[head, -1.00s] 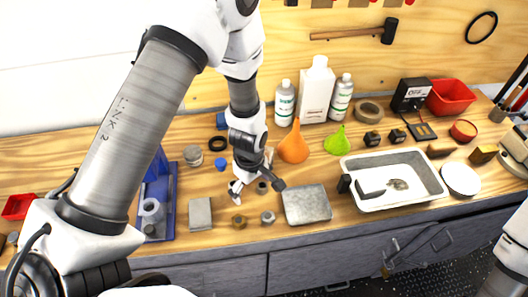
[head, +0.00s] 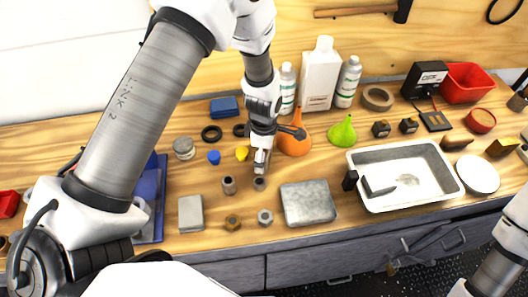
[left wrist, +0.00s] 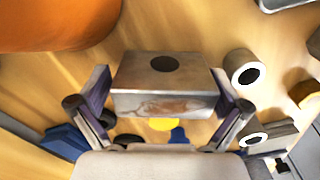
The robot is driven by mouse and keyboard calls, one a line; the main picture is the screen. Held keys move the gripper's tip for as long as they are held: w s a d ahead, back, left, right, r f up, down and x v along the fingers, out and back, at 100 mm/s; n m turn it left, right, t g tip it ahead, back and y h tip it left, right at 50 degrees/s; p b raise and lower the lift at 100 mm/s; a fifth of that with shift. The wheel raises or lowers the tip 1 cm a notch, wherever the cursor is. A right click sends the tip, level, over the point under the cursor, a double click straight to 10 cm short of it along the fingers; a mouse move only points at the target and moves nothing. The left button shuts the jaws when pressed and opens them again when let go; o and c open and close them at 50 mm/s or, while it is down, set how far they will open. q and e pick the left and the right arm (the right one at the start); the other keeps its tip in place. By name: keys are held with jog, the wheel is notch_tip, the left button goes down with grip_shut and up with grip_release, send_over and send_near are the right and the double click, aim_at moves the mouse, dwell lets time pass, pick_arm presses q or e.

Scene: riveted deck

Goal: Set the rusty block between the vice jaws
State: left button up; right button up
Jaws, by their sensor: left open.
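In the left wrist view, the rusty block (left wrist: 135,79) is a grey metal block with brown rust on its near face and a dark round hole in its top. My left gripper (left wrist: 162,92) is open, with one finger on each side of the block. In the head view my left gripper (head: 261,166) is low over the bench, left of the orange funnel; the block is hard to make out there. The blue vice (head: 159,190) stands at the bench's left, partly hidden behind my left arm; its jaws cannot be made out. My right gripper is out of view.
Near the left gripper are small bushings (head: 229,185), a yellow piece (head: 241,153) and the orange funnel (head: 294,141). A grey block (head: 191,213) lies between the gripper and the vice. A grey plate (head: 308,203) and a white tray (head: 452,181) are to the right.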

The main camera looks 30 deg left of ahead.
pick_arm(q)
jog(key=shift+s+r, duration=0.1)
jog(key=shift+c, duration=0.4)
jog(key=shift+s+d, duration=0.1)
jog(key=shift+d, duration=0.05)
jog(key=c, duration=0.5)
jog(key=shift+r, duration=0.1)
jog(key=c, duration=1)
